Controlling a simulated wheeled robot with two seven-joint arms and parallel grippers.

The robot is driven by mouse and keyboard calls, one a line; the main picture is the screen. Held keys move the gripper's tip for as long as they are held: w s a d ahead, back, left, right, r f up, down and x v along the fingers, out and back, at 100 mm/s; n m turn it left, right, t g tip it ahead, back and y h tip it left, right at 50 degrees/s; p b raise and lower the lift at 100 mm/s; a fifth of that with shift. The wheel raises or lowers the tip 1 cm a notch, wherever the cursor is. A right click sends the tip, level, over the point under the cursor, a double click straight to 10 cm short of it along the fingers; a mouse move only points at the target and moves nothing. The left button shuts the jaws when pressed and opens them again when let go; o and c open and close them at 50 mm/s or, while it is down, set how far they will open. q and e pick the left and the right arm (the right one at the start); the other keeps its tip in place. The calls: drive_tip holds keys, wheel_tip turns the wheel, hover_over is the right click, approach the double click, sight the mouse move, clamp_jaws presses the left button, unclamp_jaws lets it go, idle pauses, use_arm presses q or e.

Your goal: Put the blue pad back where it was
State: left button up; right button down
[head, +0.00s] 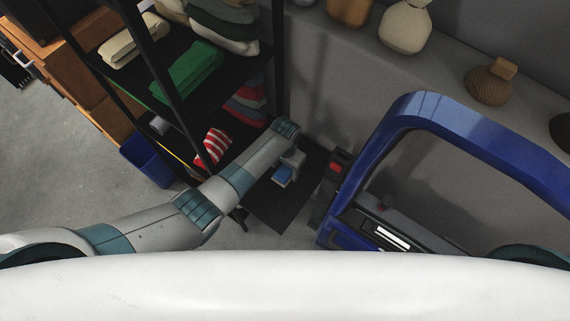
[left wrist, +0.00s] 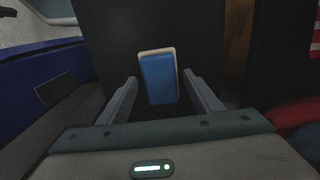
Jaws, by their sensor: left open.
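In the left wrist view the pad (left wrist: 158,79) has a pale edge and sits ahead, between the lines of the two fingers. My left gripper (left wrist: 158,88) is open, with the pad at or just beyond its fingertips; I see no contact. In the head view my left gripper (head: 289,166) is close by the pad and partly hidden by its own wrist. My right gripper is not in view.
A black shelf rack (head: 277,60) with folded cloths, such as a green one (head: 187,73) and a red-striped one (head: 213,147), stands at the left. A blue bin (head: 146,161) is on the floor. Several vases (head: 405,27) line the back ledge.

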sight(285, 171)
use_arm(q)
drive_tip(key=shift+r, duration=0.1)
wheel_tip(285, 171, up, 12)
idle(0.6)
idle(0.4)
